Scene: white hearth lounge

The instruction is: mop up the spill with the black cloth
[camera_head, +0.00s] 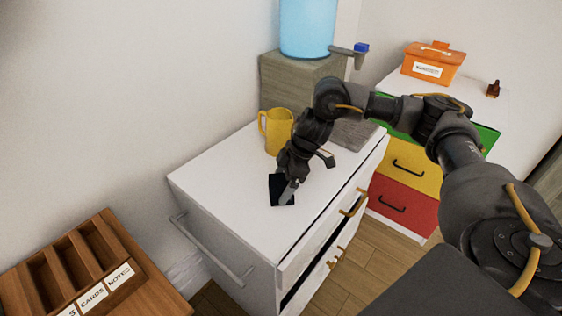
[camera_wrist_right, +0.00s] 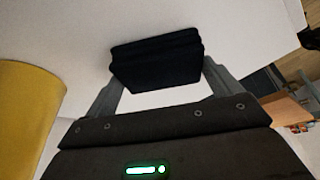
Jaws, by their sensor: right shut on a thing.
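The black cloth (camera_head: 279,189) is on or just above the white cabinet top (camera_head: 222,170), under my right gripper (camera_head: 288,190). In the right wrist view the folded black cloth (camera_wrist_right: 158,60) sits between the two fingers of my right gripper (camera_wrist_right: 155,85), which is shut on it. I cannot tell whether the cloth touches the surface. No spill shows clearly in either view; the gripper and cloth may hide it. My left gripper is not in view.
A yellow pitcher (camera_head: 278,133) stands close behind the gripper; it also shows in the right wrist view (camera_wrist_right: 28,115). A grey ribbed thing (camera_head: 354,133) lies at the cabinet's back right. A blue water tank (camera_head: 306,28) stands behind. A wooden sorter (camera_head: 95,262) is at lower left.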

